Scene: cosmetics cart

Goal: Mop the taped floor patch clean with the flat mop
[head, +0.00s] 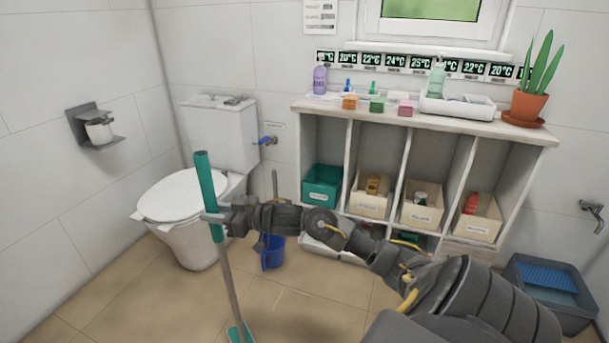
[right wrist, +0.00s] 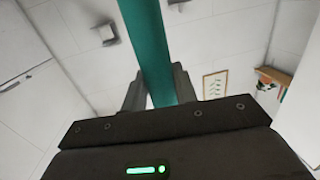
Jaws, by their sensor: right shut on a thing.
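The flat mop (head: 226,275) stands nearly upright on the left of centre in the head view. It has a teal grip at the top, a thin grey shaft and a teal head (head: 240,334) low down, cut by the bottom edge. My right gripper (head: 212,217) is shut on the lower part of the teal grip. The right wrist view shows the teal grip (right wrist: 148,45) between the two fingers (right wrist: 160,90). I cannot make out a clear taped outline on the tan floor (head: 300,312); my arm covers part of it. My left gripper is not in view.
A white toilet (head: 175,196) stands behind the mop at left. A white shelf unit (head: 312,150) with labelled boxes lines the back wall. A grey-blue tub (head: 562,305) is at far right. Bare floor lies front left.

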